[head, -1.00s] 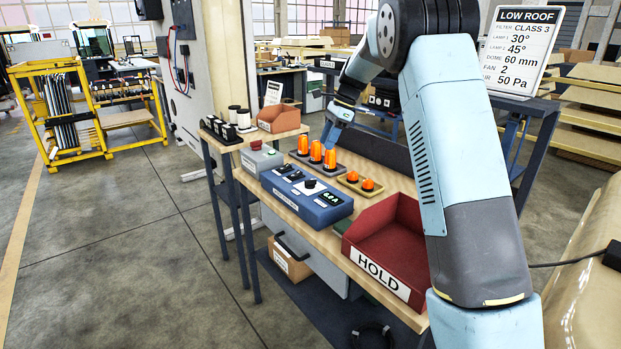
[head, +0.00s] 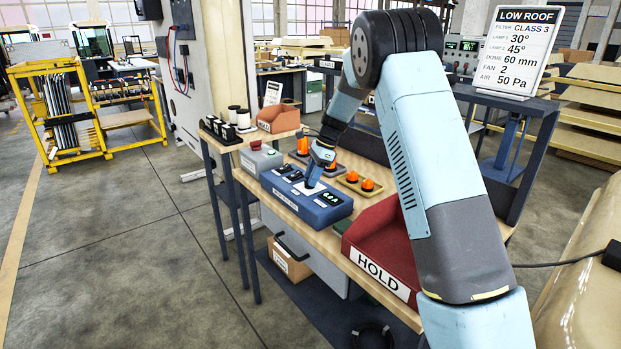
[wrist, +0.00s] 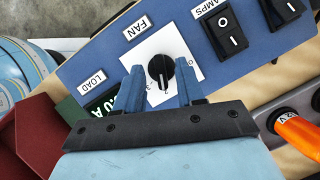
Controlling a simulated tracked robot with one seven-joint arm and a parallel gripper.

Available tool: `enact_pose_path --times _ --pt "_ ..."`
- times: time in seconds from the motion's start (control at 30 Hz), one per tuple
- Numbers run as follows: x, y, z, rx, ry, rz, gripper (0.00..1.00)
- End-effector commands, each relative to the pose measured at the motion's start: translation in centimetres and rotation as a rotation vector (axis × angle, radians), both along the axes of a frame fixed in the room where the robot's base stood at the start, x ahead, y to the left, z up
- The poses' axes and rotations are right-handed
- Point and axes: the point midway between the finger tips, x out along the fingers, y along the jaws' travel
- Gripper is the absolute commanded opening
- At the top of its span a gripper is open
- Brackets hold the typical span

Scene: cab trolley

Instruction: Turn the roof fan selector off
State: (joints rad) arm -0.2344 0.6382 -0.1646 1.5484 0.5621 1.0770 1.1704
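The roof fan selector (wrist: 161,71) is a black round knob on a white plate, labelled FAN, on the blue control box (head: 326,207). In the wrist view its light pointer line appears to face the "2" mark, on the side towards my gripper. My gripper (wrist: 160,65) is open, with one blue finger on each side of the knob and small gaps showing; contact is not clear. In the head view my gripper (head: 312,183) points down at the box and hides the knob.
Black LAMPS rocker switches (wrist: 228,28) and a green display (wrist: 88,110) flank the knob. Orange lamps (head: 367,184) stand behind the box, a red HOLD bin (head: 385,235) to its right, and a grey box with a red button (head: 256,144) to its left.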

Motion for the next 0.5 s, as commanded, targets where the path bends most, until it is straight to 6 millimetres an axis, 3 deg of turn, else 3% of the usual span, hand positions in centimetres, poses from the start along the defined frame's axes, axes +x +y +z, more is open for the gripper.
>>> enact_pose_path --times 0.4,0.5 --pt "-0.06 0.31 -0.71 0.000 -0.001 0.000 0.38" --pt "-0.08 0.32 -0.71 0.000 0.000 0.001 0.30"
